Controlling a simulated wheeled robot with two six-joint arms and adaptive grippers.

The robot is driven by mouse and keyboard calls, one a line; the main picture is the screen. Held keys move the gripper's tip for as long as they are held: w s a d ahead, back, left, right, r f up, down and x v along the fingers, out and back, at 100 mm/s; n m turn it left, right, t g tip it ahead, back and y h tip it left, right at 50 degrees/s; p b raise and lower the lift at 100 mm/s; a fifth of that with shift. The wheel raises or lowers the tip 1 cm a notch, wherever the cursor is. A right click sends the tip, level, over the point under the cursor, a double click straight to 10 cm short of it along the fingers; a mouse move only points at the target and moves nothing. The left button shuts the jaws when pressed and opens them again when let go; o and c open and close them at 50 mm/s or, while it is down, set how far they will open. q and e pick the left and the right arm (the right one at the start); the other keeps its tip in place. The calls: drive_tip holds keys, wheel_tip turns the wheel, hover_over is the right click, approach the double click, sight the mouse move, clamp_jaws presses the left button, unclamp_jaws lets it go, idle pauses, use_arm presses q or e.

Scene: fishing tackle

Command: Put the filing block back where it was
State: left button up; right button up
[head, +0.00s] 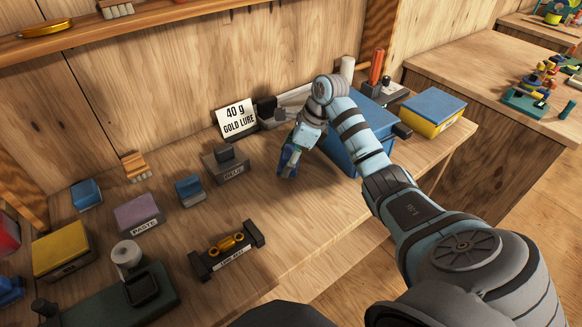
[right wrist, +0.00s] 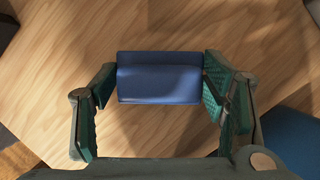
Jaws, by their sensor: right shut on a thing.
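My right gripper (head: 293,150) points down over the right part of the workbench (head: 310,215). It is shut on a blue block (right wrist: 160,80), which sits between the two green finger pads in the right wrist view. In the head view the blue block (head: 288,160) shows only partly, below the fingers. It looks held above the wood, but the gap is hard to judge. No label shows on it, so I cannot tell whether it is the filing block. My left gripper is not in view.
A sign (head: 236,120) stands behind. A large blue box (head: 345,140) is close on the right. Bare wood lies in front.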

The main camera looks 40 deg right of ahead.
drive_tip(key=f, duration=0.1)
drive_tip(key=w+f, duration=0.1)
drive_tip(key=shift+w+d+f, duration=0.1)
drive_tip(key=shift+w+f, duration=0.05)
drive_tip(key=shift+f, duration=0.15)
drive_tip(key=shift+w+f, duration=0.1)
drive_tip(key=shift+f, duration=0.1)
drive_tip(key=shift+c, duration=1.2)
drive_tip(key=s, duration=0.1)
drive_tip(key=s+r, duration=0.1)
drive_tip(key=s, duration=0.1)
drive_tip(key=shift+s+d+b, duration=0.15)
drive_tip(key=shift+s+b, duration=0.1)
drive_tip(key=shift+b, duration=0.05)
drive_tip(key=o, duration=1.3)
drive_tip(key=shift+w+f, duration=0.4)
drive_tip(key=shift+w, duration=0.2)
drive_tip(key=shift+c, duration=0.2)
drive_tip(key=shift+o, duration=0.9)
drive_tip(key=shift+w, duration=0.2)
drive_tip(key=shift+s+r, duration=0.1)
drive_tip(key=shift+s, duration=0.15)
drive_tip(key=shift+r, duration=0.2)
use_arm(q)
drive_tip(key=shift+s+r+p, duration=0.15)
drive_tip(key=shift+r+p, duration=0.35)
drive_tip(key=shift+p, duration=0.35)
use_arm(e)
drive_tip(key=v, duration=1.2)
drive_tip(key=shift+r, duration=0.2)
